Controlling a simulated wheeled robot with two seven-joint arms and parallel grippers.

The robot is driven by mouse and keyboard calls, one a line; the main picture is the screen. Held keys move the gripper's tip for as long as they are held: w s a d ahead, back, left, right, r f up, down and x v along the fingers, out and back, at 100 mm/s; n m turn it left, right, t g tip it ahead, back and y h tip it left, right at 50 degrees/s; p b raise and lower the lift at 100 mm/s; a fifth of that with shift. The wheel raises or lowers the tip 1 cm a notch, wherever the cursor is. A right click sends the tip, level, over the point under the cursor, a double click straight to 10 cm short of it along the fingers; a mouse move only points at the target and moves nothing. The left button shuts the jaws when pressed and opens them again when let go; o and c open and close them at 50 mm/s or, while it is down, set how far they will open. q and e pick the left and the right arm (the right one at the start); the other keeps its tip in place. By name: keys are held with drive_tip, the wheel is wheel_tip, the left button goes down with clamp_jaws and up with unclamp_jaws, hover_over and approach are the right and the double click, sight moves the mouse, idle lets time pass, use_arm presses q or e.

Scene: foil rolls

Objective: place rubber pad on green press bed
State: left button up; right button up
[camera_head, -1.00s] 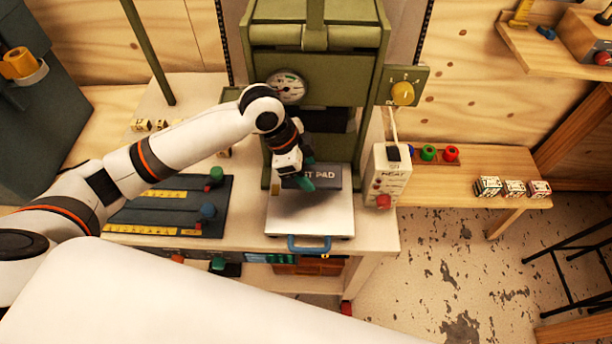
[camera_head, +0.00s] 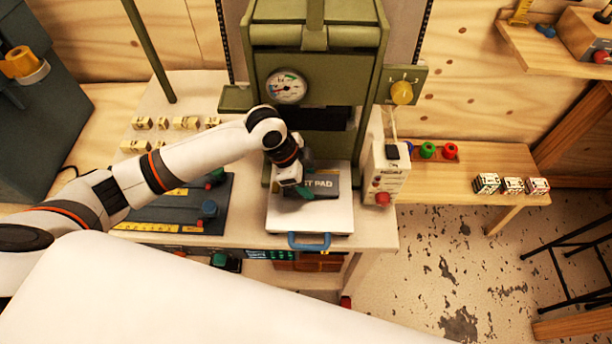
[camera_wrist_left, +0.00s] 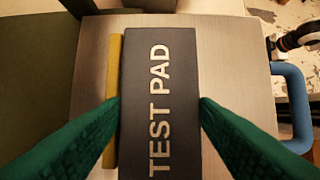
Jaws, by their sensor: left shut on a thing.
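The rubber pad is a dark grey slab lettered TEST PAD (camera_head: 322,183), also large in the left wrist view (camera_wrist_left: 160,70). My left gripper (camera_head: 303,190) has its green fingers on both long sides of the pad, also seen in the left wrist view (camera_wrist_left: 160,108). The pad is over the pale metal plate (camera_head: 325,222) of the green press (camera_head: 335,60), close to its surface; I cannot tell if it touches. A yellow strip (camera_wrist_left: 113,60) shows along one long side of the pad.
A blue handle (camera_head: 309,243) sticks out at the plate's front. A heat control box (camera_head: 388,175) stands at the right of the press. A dark blue board with knobs (camera_head: 215,215) lies to the left. Small gold letter blocks (camera_head: 185,123) lie behind it.

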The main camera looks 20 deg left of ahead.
use_arm(q)
drive_tip(key=o, duration=1.1)
drive_tip(key=shift+s+f, duration=0.15)
drive_tip(key=shift+r, duration=0.35)
drive_tip(key=v, duration=1.2)
drive_tip(key=shift+r+b, duration=0.4)
drive_tip(key=shift+f, duration=0.1)
